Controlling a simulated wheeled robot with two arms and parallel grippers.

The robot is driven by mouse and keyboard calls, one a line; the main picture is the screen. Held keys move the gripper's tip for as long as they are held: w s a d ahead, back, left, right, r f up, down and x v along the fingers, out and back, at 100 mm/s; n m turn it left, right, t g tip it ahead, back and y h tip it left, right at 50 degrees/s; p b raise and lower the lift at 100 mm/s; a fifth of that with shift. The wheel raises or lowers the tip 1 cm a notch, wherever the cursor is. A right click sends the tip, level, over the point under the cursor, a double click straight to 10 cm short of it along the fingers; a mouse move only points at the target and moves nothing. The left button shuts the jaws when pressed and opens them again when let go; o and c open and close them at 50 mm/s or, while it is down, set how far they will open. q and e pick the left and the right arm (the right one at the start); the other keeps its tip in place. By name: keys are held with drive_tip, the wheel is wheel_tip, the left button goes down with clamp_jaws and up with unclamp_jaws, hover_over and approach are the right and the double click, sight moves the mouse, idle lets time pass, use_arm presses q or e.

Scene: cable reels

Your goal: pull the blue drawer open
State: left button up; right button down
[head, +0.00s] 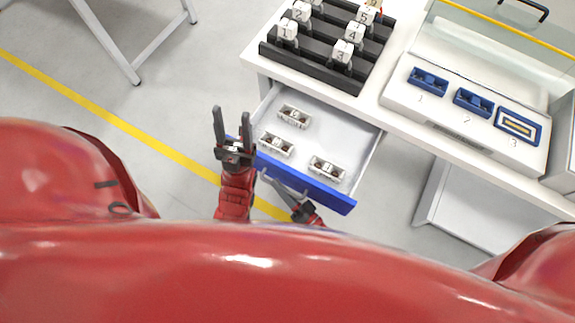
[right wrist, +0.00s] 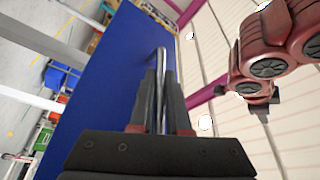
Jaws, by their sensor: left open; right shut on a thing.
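The blue drawer (head: 325,194) stands open under the white table, its blue front towards me. Its pale inside shows several small grey blocks. In the right wrist view the blue drawer front (right wrist: 115,75) fills the left and middle. My right gripper (head: 272,182) is shut on the metal bar handle (right wrist: 160,65) of the drawer. In the right wrist view, the fingers (right wrist: 161,95) lie on both sides of the bar. My left gripper (head: 218,125) is open and empty, its fingers pointing up the picture, at the left end of the drawer front.
On the white table (head: 372,118) stand a black rack (head: 325,63) with numbered white pieces and a panel (head: 470,115) with blue sockets. A grey-white panel (head: 470,205) stands below the table at right. The floor left of the drawer is clear, with a yellow line (head: 120,122).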

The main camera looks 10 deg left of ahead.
drive_tip(key=shift+s+a, duration=0.25)
drive_tip(key=shift+s, duration=0.5)
drive_tip(key=c, duration=1.2)
unclamp_jaws()
drive_tip(key=shift+o, duration=0.2)
drive_tip(key=shift+d, duration=0.1)
drive_tip(key=b+v, duration=0.4)
drive_tip(key=v, duration=1.3)
drive_tip(key=shift+f, duration=0.15)
drive_tip(key=shift+s+d, duration=0.15)
